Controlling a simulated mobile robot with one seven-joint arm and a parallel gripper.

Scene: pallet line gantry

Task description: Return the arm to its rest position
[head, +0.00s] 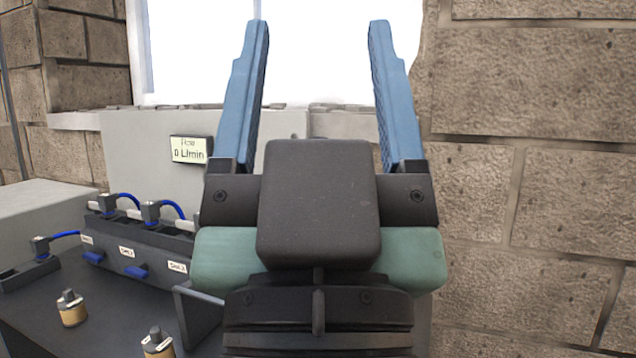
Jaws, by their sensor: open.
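My gripper (318,95) fills the middle of the head view. Its two blue fingers point up and stand wide apart, with nothing between them. Behind the fingers is the bright window opening. The dark gripper body and a green band below it hide part of the bench and the wall behind. The gripper touches nothing that I can see.
A dark bench (105,310) at lower left bears a black block (140,245) with labelled stations, blue hoses and blue tabs. Two brass-coloured cylinders (72,312) (157,345) stand in front. A display (190,150) reads 0 L/min. A stone wall (540,180) stands at right.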

